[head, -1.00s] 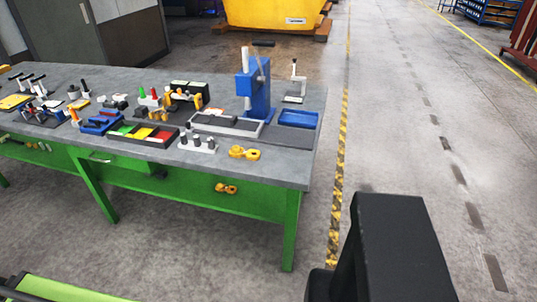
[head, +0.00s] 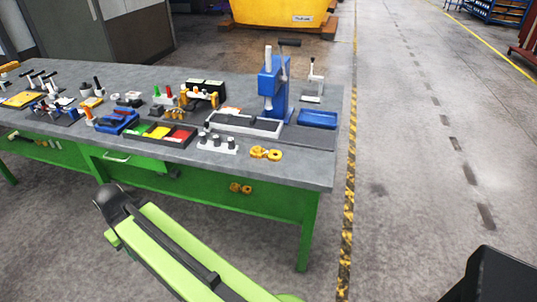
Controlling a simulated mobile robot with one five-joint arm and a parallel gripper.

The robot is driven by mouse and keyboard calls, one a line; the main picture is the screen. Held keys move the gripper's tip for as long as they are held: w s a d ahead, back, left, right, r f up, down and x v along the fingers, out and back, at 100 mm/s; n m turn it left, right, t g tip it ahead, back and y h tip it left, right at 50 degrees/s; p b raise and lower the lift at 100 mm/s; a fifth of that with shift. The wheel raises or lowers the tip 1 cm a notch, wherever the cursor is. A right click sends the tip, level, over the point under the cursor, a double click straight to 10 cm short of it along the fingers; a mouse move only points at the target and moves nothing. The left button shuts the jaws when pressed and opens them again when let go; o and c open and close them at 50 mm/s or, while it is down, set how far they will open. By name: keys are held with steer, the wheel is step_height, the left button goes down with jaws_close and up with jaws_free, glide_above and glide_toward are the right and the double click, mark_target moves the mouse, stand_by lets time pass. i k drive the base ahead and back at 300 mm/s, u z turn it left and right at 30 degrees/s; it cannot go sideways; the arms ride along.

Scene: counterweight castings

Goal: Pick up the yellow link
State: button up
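The yellow link (head: 265,153) lies flat on the grey top of the workbench, close to its front edge and towards the right end. It has two rounded ends joined by a short middle. A similar small yellow-orange piece (head: 240,188) shows lower down, against the green front of the bench. My green arm link crosses the bottom of the head view, in front of the bench and apart from the yellow link. My gripper is not in view.
The workbench (head: 322,165) has green legs. Close to the link are a row of grey pegs on a white base (head: 216,143), a blue press (head: 274,85) and a blue tray (head: 318,119). A tray of coloured compartments (head: 160,133) is further left. Open floor (head: 400,190) lies right.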

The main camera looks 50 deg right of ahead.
mark_target(273, 156)
steer(key=u, duration=0.05)
steer(key=i, duration=1)
steer(key=z, duration=0.05)
